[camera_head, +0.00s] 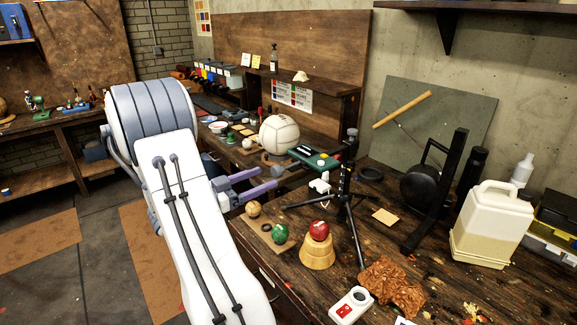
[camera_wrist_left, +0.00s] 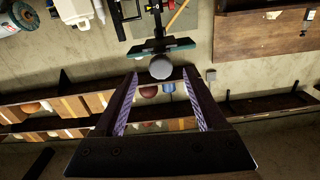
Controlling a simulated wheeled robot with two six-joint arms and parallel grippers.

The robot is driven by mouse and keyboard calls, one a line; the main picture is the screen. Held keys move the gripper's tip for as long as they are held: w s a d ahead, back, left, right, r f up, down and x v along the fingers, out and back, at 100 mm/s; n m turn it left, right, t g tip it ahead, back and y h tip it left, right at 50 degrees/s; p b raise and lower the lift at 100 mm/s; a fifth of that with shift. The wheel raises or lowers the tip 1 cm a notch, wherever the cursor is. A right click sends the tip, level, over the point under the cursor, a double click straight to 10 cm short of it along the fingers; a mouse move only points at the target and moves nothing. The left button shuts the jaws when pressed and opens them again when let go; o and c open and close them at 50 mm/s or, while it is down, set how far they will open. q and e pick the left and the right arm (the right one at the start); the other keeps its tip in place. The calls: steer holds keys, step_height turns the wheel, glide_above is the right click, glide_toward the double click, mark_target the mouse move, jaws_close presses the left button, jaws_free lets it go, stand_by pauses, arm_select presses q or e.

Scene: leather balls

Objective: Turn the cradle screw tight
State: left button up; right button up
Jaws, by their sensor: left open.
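A dark tripod stand (camera_head: 345,200) with a green plate (camera_head: 314,157) on top stands on the workbench. A round grey screw knob (camera_head: 279,171) sticks out on its left side. My left gripper (camera_head: 268,177) is open, its two purple fingers pointing at the knob from the left. In the left wrist view the grey knob (camera_wrist_left: 161,67) sits at the fingertips, roughly centred across the gap, with the green plate (camera_wrist_left: 160,48) behind it. I cannot tell whether the fingers touch it. My left gripper (camera_wrist_left: 160,76) holds nothing else. My right gripper is not seen.
A large white ball (camera_head: 279,134) rests behind the gripper. A red ball (camera_head: 319,230) on a wooden stand (camera_head: 317,252), a green ball (camera_head: 280,233) and a tan ball (camera_head: 253,209) are in front. A white jug (camera_head: 490,228) stands at right.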

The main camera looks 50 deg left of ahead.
mark_target(274, 173)
arm_select(q)
steer(key=w, duration=0.2)
steer(key=w+p, duration=0.1)
steer(key=w, duration=0.1)
steer(key=w+p, duration=0.1)
steer(key=w, duration=0.2)
steer(key=shift+d+r, duration=0.1)
steer(key=shift+d, duration=0.15)
steer(key=shift+w, duration=0.45)
steer(key=shift+c, duration=0.3)
jaws_close()
steer(key=m+b, duration=0.2)
steer(key=b, duration=0.1)
